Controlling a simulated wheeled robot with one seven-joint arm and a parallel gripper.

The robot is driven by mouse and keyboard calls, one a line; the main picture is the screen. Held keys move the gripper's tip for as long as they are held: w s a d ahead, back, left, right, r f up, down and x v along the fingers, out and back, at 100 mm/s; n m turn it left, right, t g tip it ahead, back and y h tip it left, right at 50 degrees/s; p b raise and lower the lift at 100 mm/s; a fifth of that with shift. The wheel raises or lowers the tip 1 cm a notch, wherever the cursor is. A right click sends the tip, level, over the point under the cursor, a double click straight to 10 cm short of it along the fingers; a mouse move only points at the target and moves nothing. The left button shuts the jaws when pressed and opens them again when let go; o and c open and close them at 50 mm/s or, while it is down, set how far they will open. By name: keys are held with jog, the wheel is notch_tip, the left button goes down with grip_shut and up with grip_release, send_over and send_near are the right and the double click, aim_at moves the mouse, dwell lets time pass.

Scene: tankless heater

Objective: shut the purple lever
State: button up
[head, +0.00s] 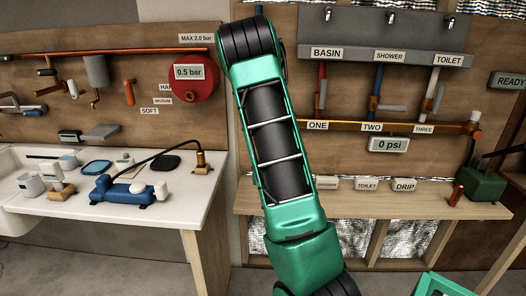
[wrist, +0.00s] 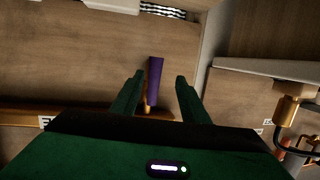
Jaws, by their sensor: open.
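The purple lever (wrist: 155,78) shows in the wrist view as a slim bar standing up and down in the picture, with a brass-coloured part (wrist: 149,105) at its lower end. My gripper (wrist: 160,78) is open, with one green finger on each side of the lever. The lever appears between the fingers, nearer the left one. I cannot tell how deep it lies between them or whether a finger touches it. In the head view I do not see the lever or my gripper; my green arm covers the middle of the picture.
In the head view, a white counter (head: 190,192) with a blue pump-like device (head: 125,190) stands left. A copper pipe with BASIN, SHOWER and TOILET branches runs right, above a 0 psi display (head: 388,144). A brass fitting (wrist: 288,110) with a black hose is right in the wrist view.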

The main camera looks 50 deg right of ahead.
jog(key=w+d, duration=0.1)
jog(key=w+d+t, duration=0.1)
jog(key=w+d, duration=0.1)
jog(key=w+d+r+t+h, duration=0.1)
jog(key=shift+w+d+r+n, duration=0.1)
jog(key=shift+w+d+n, duration=0.15)
jog(key=shift+w+n, duration=0.05)
jog(key=shift+h, duration=0.3)
jog(key=shift+x, duration=2.4)
jog(key=shift+r, duration=0.2)
